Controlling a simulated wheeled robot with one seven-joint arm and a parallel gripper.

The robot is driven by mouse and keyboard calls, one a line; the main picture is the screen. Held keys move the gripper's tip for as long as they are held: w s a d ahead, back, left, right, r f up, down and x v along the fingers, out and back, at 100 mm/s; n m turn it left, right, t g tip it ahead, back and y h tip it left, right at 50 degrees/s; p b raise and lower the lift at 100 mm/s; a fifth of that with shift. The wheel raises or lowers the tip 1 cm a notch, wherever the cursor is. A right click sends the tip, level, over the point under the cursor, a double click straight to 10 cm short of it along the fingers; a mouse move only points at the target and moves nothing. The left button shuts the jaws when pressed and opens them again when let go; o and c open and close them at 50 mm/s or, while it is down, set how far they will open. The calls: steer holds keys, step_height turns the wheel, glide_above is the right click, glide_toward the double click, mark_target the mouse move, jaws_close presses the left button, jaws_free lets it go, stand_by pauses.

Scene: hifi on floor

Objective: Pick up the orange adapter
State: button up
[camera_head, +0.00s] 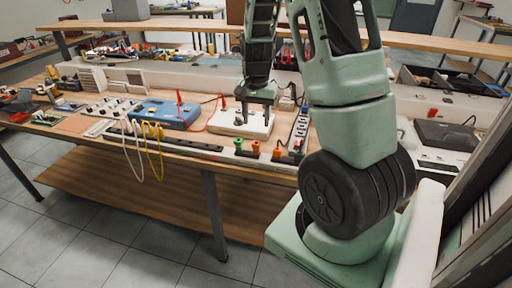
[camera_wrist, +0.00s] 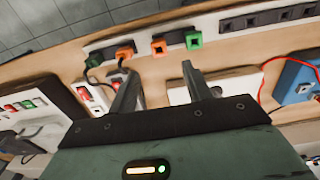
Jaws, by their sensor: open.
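Two orange adapters stand in dark strips along the bench's front edge. In the head view one orange adapter (camera_head: 256,147) is left of the other orange adapter (camera_head: 277,153). A green adapter (camera_head: 238,144) and another green adapter (camera_head: 298,156) flank them. In the wrist view the orange adapters (camera_wrist: 159,47) (camera_wrist: 124,53) lie beyond my fingertips. My gripper (camera_head: 255,119) points down, open, over or beside a white device (camera_head: 228,123), behind the adapters. Its two fingers (camera_wrist: 161,72) are spread with nothing between them. I cannot tell its exact height.
A blue device (camera_head: 165,113) with red and yellow leads stands to the left. Cables hang over the front edge. A black box (camera_head: 446,135) sits at the right. The floor in front is clear.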

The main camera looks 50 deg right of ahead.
mark_target(256, 146)
step_height(256, 146, down, 11)
steer(key=shift+s+a+f+p, duration=0.1)
steer(key=shift+p, duration=0.65)
steer(key=c, duration=1)
